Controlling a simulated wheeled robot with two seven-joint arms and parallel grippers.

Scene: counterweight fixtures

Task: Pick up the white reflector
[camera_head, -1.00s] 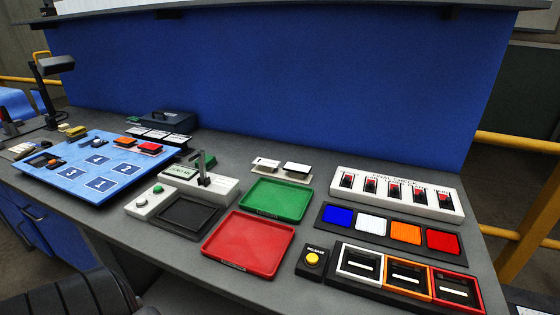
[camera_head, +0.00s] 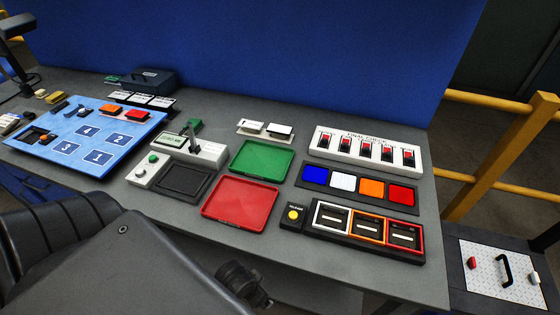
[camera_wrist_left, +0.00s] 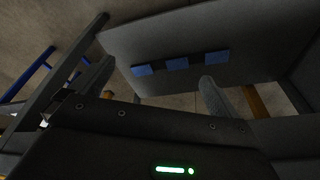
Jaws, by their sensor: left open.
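The white reflector looks to be the white square tile (camera_head: 342,182) in a black holder (camera_head: 330,195) on the workbench. It lies flat between a blue tile (camera_head: 315,174) and an orange tile (camera_head: 371,188); a red tile (camera_head: 401,195) is at the row's right end. My left gripper (camera_wrist_left: 157,72) shows in the left wrist view with its two fingers wide apart and nothing between them. The tiles are not in that view. In the head view my dark arm fills the lower left, away from the tiles, and its fingers are not seen there. My right gripper is not in view.
In front of the tiles are framed slots in white, orange and red (camera_head: 313,231) and a yellow button box (camera_head: 293,215). A switch panel (camera_head: 345,138) stands behind. Red (camera_head: 240,203) and green (camera_head: 262,159) trays lie left. Yellow rails (camera_head: 510,150) stand beyond the bench's right end.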

